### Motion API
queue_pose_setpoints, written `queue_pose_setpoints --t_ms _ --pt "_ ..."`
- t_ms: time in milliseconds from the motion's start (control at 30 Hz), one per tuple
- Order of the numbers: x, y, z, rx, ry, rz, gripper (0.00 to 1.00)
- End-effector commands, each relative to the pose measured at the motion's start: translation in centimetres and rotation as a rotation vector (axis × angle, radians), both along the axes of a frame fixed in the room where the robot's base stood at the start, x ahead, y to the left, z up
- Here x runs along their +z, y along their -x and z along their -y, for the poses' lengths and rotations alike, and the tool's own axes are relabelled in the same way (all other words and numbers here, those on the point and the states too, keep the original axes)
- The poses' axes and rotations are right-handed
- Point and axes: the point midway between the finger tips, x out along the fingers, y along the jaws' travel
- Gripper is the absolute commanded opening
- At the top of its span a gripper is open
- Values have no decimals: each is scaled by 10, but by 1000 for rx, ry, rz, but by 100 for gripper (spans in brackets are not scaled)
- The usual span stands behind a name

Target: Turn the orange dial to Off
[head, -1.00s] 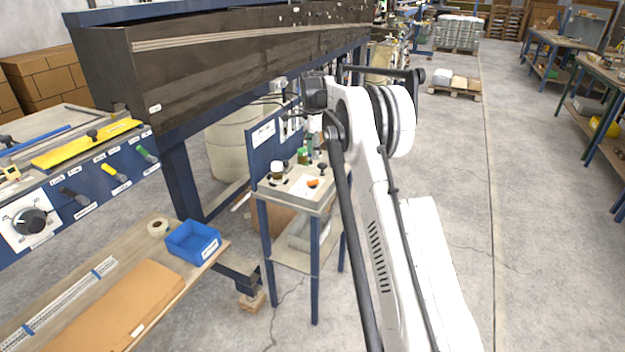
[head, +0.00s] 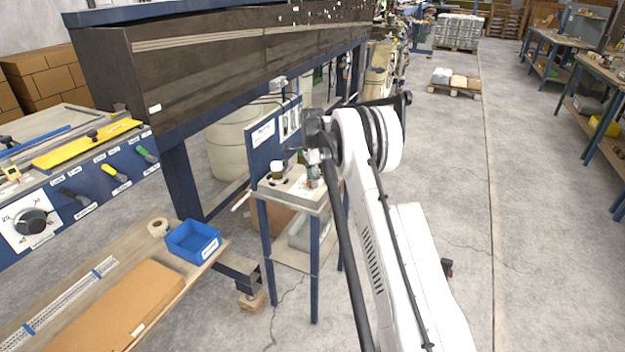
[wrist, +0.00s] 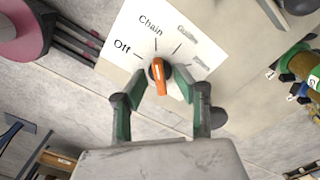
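The orange dial (wrist: 158,72) shows in the wrist view on a white label plate (wrist: 128,38) with the marks "Off" and "Chain" and further blurred marks. Its grip bar lies roughly along the "Chain" direction, not towards "Off". My gripper (wrist: 161,77) has its two green fingers apart, one on either side of the dial. Small gaps seem to remain, and I cannot tell whether either finger touches it. In the head view my gripper (head: 314,170) is low over the small control stand (head: 290,187), and the dial is hidden behind it.
A blue upright panel (head: 264,142) stands behind the control stand. A brown-lidded jar (head: 277,171) is beside my gripper. In the wrist view, green and brown fittings (wrist: 298,68) are at the right and a pink round part (wrist: 20,28) at upper left.

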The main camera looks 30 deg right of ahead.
Motion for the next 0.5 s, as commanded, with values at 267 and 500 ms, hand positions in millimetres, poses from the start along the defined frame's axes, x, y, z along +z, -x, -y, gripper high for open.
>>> queue_pose_setpoints --t_ms 267,500 --pt "0 0 0 0 0 0 7" --pt "0 0 0 1 0 0 0"
